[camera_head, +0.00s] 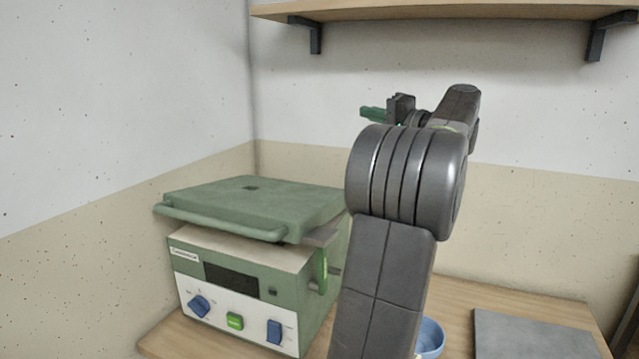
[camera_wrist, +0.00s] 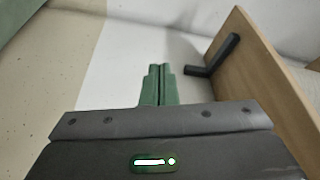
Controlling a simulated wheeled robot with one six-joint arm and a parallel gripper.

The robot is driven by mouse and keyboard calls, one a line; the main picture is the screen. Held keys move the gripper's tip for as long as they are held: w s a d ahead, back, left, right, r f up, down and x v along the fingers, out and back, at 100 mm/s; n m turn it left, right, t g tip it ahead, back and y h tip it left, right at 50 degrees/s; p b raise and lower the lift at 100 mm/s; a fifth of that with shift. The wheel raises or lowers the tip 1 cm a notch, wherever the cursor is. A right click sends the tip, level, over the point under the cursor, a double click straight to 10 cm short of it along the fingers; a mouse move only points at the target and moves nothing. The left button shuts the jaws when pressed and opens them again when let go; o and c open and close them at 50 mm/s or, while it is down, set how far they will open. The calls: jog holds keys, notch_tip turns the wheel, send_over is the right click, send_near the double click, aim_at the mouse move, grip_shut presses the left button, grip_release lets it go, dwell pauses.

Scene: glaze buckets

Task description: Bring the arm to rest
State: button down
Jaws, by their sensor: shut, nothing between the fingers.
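My gripper (camera_head: 372,113) is raised above the table, in front of the back wall and below the shelf, with its green fingers pointing left. In the wrist view, the two green fingers (camera_wrist: 160,85) are pressed together with nothing between them. My dark grey arm rises from the bottom of the head view and bends at a large joint. It hides part of the table and the right side of the green machine.
A green machine (camera_head: 235,280) with a closed-looking lid stands on the wooden table (camera_head: 455,300) at left. A blue bowl (camera_head: 430,338) is partly hidden behind my arm. A grey slab (camera_head: 535,335) lies at right. A wooden shelf (camera_head: 450,10) with dark brackets hangs above.

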jog(key=shift+w+d+r+m+p, duration=0.1)
jog(key=shift+w+d+m+p, duration=0.15)
jog(key=shift+w+p, duration=0.35)
jog(key=shift+w+d+r+m+p, duration=0.2)
jog(key=shift+w+p, duration=0.3)
jog(key=shift+p, duration=0.2)
jog(key=shift+w+d+r+m+p, duration=0.1)
jog(key=shift+w+d+m+p, duration=0.15)
jog(key=shift+w+p, duration=0.35)
jog(key=shift+s+a, duration=0.1)
